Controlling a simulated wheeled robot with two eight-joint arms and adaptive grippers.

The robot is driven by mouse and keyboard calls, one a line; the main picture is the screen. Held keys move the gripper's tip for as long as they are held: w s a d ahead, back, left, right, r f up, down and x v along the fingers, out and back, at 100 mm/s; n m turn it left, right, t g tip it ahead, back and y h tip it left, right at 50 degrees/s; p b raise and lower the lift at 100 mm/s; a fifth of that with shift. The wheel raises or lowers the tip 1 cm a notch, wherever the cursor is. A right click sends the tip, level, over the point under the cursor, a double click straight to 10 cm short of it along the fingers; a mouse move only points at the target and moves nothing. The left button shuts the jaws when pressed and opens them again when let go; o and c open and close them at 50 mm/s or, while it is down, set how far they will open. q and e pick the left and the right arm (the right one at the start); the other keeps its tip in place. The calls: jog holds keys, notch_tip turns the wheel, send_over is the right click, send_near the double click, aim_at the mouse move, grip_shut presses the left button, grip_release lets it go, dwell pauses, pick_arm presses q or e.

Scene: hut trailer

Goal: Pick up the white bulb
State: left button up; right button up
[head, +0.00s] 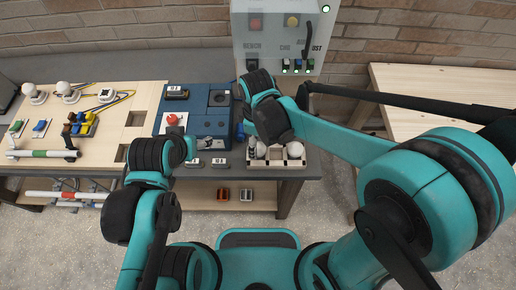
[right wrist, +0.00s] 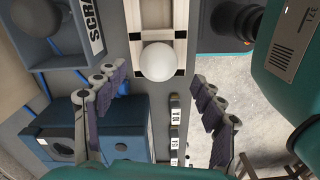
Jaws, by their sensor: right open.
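A round white bulb (right wrist: 158,62) stands in a pale wooden holder (right wrist: 181,22) in the right wrist view. My right gripper (right wrist: 158,80) is open, with one finger row on each side of the view and the bulb near the gap between them. I cannot tell the depth between fingertips and bulb. In the head view, white bulbs (head: 295,150) sit in the wooden holder (head: 286,164) at the bench's right end, with my right wrist above and partly hiding it. My left arm is over the bench in the head view, but its fingers do not show.
Left of the holder are a blue machine block (head: 209,124) and a red button (head: 172,120). A grey control box (head: 283,35) hangs on the wall behind. A SCRAP bin (right wrist: 65,30) shows in the wrist view. A wooden table (head: 440,95) stands right, across a floor gap.

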aim_at(259, 146)
jog(key=f, duration=0.1)
jog(key=f+b, duration=0.1)
jog(key=f, duration=0.2)
jog(key=shift+d+f+b, duration=0.15)
jog(key=shift+d+b, duration=0.15)
jog(key=shift+d, duration=0.05)
jog(key=shift+f, duration=0.45)
jog(key=c, duration=1)
jog(key=shift+r, duration=0.1)
